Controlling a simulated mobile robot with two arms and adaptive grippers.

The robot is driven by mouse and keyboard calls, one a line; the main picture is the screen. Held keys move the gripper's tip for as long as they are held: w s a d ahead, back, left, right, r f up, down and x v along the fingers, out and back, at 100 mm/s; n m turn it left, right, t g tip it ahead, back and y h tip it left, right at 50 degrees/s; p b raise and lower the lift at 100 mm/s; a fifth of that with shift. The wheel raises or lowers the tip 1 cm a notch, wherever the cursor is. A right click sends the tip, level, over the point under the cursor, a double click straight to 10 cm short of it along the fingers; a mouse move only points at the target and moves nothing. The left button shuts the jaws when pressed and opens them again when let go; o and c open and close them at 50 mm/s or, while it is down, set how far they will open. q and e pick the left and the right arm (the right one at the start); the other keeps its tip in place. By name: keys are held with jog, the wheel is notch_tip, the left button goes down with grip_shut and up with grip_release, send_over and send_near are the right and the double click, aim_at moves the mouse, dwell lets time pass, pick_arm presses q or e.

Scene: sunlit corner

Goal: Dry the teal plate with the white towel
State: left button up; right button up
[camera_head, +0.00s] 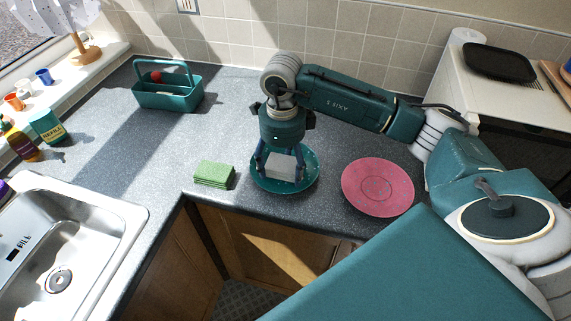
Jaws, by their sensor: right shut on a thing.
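The teal plate (259,180) lies on the grey countertop near its front edge. My right gripper (283,168) points down over the plate and is shut on the folded white towel (282,169). The towel is inside the plate's rim and seems to touch its surface, though I cannot tell for certain. The gripper and towel hide the middle of the plate. My left gripper is not in view.
A pink plate (378,187) lies to the right, close to my right arm. A green folded cloth (214,174) lies to the left. A teal caddy (169,96) stands at the back left. The sink (120,214) is at the left. The counter behind the green cloth is clear.

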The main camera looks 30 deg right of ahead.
aim_at(285, 157)
jog(key=shift+w+d+f+b, duration=0.15)
jog(key=shift+w+d+b, duration=0.25)
jog(key=shift+w+d, duration=0.75)
jog(key=shift+w, duration=0.1)
jog(key=shift+s+a, duration=0.3)
jog(key=shift+a, duration=0.45)
jog(key=shift+s+a, duration=0.25)
jog(key=shift+a, duration=0.5)
jog(key=shift+s+d+f+b, duration=0.1)
jog(key=shift+d+b, duration=0.5)
jog(key=shift+d, duration=0.3)
jog(key=shift+s+d, duration=0.15)
jog(key=shift+d, duration=0.7)
jog(key=shift+s+a, duration=0.3)
jog(key=shift+a, duration=0.45)
jog(key=shift+s+a, duration=0.25)
jog(key=shift+a, duration=0.5)
jog(key=shift+w+d+b, duration=0.6)
jog(key=shift+w+d, duration=0.1)
jog(key=shift+w+d+r, duration=0.2)
jog(key=shift+w+d, duration=0.35)
jog(key=shift+w, duration=0.1)
